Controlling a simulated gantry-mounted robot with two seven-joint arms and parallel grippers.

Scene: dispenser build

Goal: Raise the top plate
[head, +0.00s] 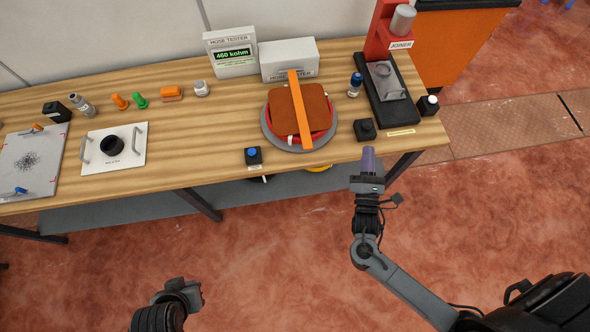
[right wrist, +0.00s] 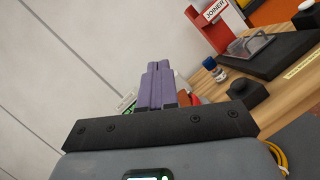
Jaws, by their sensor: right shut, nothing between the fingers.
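A white plate (head: 130,155) with a grey handle at each side and a black round part in its middle lies flat on the left half of the bench; its small label is too small to read. It is the likeliest top plate, though I cannot be sure. My right gripper (head: 368,160), with purple fingers, is shut and empty, just off the bench's front edge and far right of the plate. Its fingers also show in the right wrist view (right wrist: 157,85). My left gripper (head: 188,292) is low in the head view, away from the bench; its fingers are unclear.
A grey plate (head: 38,160) with blue and orange clamps lies at far left. A red dish (head: 268,123) holds a brown block with an orange bar across it. A red joiner (head: 388,40) stands at right. A blue-topped black button box (head: 253,156) sits at the front edge.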

